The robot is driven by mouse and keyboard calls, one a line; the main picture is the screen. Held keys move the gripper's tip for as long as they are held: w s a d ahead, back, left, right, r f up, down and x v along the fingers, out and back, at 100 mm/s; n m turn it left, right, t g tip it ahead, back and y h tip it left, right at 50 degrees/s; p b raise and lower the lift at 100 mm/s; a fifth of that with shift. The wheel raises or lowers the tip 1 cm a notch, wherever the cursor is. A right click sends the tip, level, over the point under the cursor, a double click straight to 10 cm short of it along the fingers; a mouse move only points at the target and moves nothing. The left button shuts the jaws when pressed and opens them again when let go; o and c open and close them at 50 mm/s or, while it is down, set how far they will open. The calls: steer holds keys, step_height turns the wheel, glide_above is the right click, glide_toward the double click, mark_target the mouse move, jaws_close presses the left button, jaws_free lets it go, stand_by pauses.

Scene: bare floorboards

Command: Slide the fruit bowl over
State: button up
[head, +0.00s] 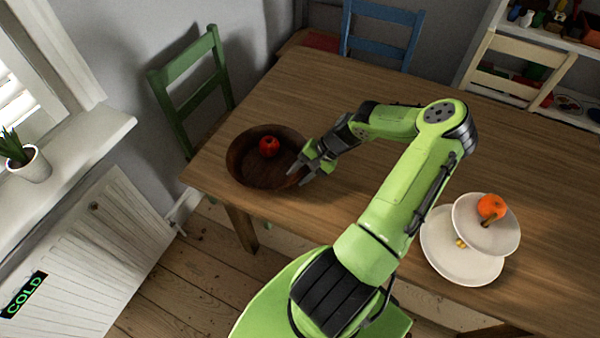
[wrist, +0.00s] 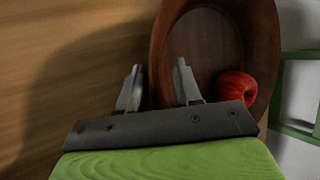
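The fruit bowl is a dark brown wooden bowl (head: 240,165) on the table's near left corner area. A red apple (head: 269,146) lies inside it. My gripper (head: 298,176) is at the bowl's right rim in the head view, fingers apart. In the wrist view the bowl (wrist: 215,50) fills the upper middle, with the apple (wrist: 236,88) at its right side. My gripper (wrist: 157,70) has one finger over the bowl's side and the other outside, over the table; the near rim lies between them. I cannot tell whether either finger touches the bowl.
The wooden table (head: 330,90) is clear behind the bowl. A two-tier white stand (head: 455,250) with an orange fruit (head: 491,207) stands at the right. A green chair (head: 190,85), a blue chair (head: 383,35) and a cream chair (head: 515,75) surround the table.

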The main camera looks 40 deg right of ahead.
jaws_close()
stand_by(1.3)
